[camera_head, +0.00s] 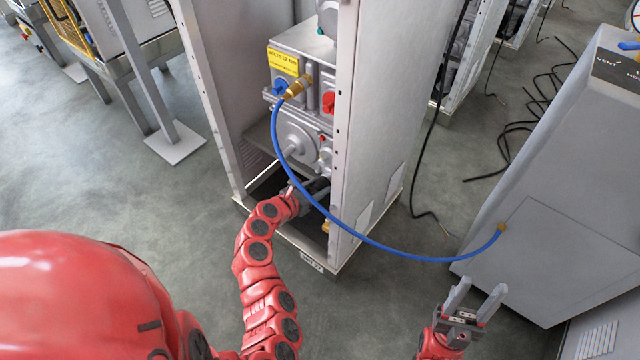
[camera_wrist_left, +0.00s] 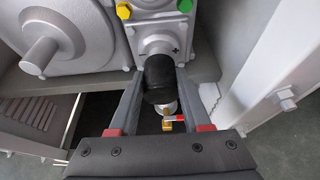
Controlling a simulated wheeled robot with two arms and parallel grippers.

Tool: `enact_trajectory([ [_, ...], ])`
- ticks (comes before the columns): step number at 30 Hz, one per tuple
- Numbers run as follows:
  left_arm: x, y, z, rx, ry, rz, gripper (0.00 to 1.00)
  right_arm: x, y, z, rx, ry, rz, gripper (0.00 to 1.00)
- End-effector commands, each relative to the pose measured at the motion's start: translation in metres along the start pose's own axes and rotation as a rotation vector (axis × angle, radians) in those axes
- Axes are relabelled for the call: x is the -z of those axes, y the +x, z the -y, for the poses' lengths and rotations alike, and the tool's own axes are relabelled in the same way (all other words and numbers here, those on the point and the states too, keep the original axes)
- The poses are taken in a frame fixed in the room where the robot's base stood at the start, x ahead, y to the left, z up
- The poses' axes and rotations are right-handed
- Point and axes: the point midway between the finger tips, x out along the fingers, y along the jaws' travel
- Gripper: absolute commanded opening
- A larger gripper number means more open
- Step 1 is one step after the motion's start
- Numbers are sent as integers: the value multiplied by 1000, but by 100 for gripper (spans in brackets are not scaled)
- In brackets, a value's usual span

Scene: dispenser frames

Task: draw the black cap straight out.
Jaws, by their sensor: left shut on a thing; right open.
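The black cap (camera_wrist_left: 159,78) sits on the front of a grey fitting (camera_wrist_left: 158,42) at the lower part of the machine. In the left wrist view my left gripper (camera_wrist_left: 158,85) is shut on the black cap, with one finger along each side. In the head view my left gripper (camera_head: 308,192) reaches into the cabinet's lower opening, and the cap is mostly hidden there. My right gripper (camera_head: 477,302) is open and empty, low in front of the grey cabinet at the right.
A blue hose (camera_head: 372,243) hangs from a brass fitting (camera_head: 298,87) to the right cabinet (camera_head: 560,230), passing close to my left gripper. The dispenser frame's posts (camera_head: 345,130) flank the opening. In the wrist view a small red-handled brass valve (camera_wrist_left: 168,122) shows below the cap. Black cables lie on the floor behind.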

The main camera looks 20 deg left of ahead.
Motion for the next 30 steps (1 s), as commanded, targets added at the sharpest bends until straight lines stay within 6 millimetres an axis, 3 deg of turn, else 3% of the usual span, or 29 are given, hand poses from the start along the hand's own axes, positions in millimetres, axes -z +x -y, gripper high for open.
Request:
enact_trajectory([
  [30, 21, -52, -1, -1, 1, 1, 0, 1, 5, 0, 0, 0, 0, 50],
])
